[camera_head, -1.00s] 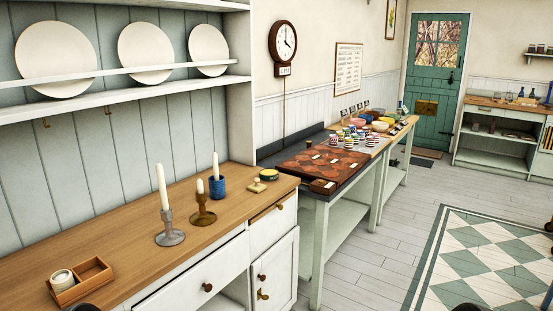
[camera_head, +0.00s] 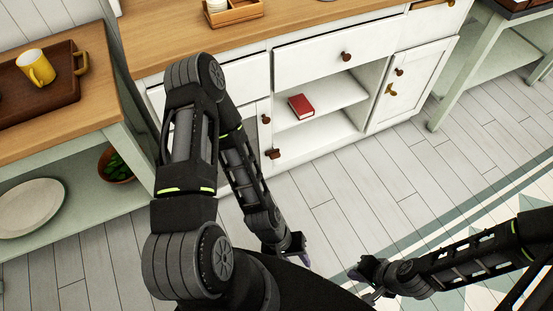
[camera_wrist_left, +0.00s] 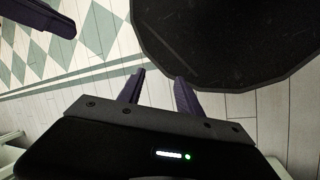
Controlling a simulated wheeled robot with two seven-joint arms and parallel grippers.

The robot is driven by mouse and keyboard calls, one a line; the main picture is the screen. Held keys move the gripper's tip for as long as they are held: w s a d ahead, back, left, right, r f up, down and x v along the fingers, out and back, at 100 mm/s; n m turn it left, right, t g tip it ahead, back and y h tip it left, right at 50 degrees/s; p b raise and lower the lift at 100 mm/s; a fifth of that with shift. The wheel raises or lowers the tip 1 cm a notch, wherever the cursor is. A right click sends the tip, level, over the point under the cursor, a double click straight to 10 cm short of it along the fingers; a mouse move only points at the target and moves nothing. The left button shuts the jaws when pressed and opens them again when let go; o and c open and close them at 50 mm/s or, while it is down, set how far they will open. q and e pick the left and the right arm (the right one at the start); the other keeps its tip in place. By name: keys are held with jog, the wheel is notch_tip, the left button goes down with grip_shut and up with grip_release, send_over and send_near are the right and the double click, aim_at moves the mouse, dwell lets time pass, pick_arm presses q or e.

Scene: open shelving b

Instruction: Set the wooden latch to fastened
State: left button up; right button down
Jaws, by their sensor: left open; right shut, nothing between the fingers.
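The wooden latch (camera_head: 272,153) is a small dark reddish-brown piece at the edge of the dresser's left cupboard door (camera_head: 255,140), below a round knob (camera_head: 266,119). It looks roughly level, but it is too small to tell its exact setting. My left arm hides much of that door. My left gripper (camera_head: 300,247) is low over the floor, in front of the dresser and well apart from the latch. In the left wrist view its two fingers (camera_wrist_left: 160,88) are apart and empty. My right gripper (camera_head: 370,283) is shut and empty, low over the floor further right.
An open shelf bay with a red book (camera_head: 301,106) lies right of the latch. A right cupboard door (camera_head: 410,75) carries a brass latch (camera_head: 391,89). A side table (camera_head: 70,120) with a tray and yellow mug (camera_head: 36,68) stands left. The floor (camera_head: 350,200) before the dresser is clear.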

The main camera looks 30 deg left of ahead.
pick_arm(q)
jog(key=w+d+f+n+h+b, duration=0.1)
jog(key=d+f+n+h+b, duration=0.15)
jog(key=f+n+b, duration=0.4)
jog(key=w+d+f+n+h+b, duration=0.1)
jog(key=d+f+n+h+b, duration=0.15)
jog(key=f+n, duration=0.55)
jog(key=w+a+f+n+t+h+b, duration=0.1)
jog(key=w+a+f+n+t+b, duration=0.15)
jog(key=w+n+t+b, duration=0.65)
jog(key=w+a+n+t+y+p, duration=0.2)
jog(key=w+a+n+t+y, duration=0.35)
jog(key=w+a+n, duration=0.9)
jog(key=w+a+n+t+y, duration=0.1)
jog(key=w+a+n+y, duration=0.2)
jog(key=a+n+y, duration=0.5)
jog(key=a+n+p, duration=0.1)
jog(key=a+n, duration=0.2)
jog(key=a, duration=0.4)
jog(key=shift+w+r+t+y, duration=0.2)
jog(key=shift+r+t+y, duration=0.05)
jog(key=shift+t+y, duration=0.1)
pick_arm(e)
notch_tip(320, 180, down, 18)
jog(key=shift+w+d+r, duration=0.15)
jog(key=shift+w+d, duration=0.05)
